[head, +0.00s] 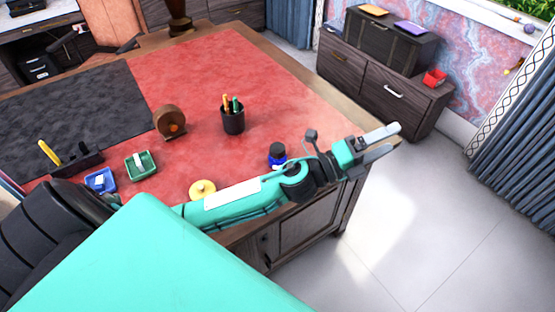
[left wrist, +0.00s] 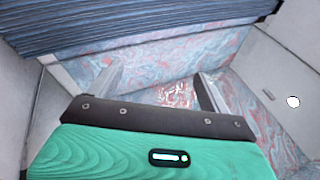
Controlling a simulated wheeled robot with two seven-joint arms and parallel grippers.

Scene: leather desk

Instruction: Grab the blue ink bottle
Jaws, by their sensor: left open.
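The blue ink bottle (head: 277,154) has a dark cap and stands on the red leather desk top (head: 225,70) near its front right edge. My left arm passes just in front of it and hides its lower part. My left gripper (head: 388,143) is open and empty, out past the desk's right edge, to the right of the bottle. In the left wrist view the two fingers of this gripper (left wrist: 160,88) are spread, with only floor, wall and curtain beyond them. The bottle is not in that view. My right gripper is not in view.
A pen cup (head: 233,119), a brown wooden roll (head: 170,122), a green tray (head: 141,165), a blue tray (head: 101,181) and a yellow round object (head: 202,190) stand on the desk. A dark cabinet (head: 385,85) stands behind. The floor to the right is clear.

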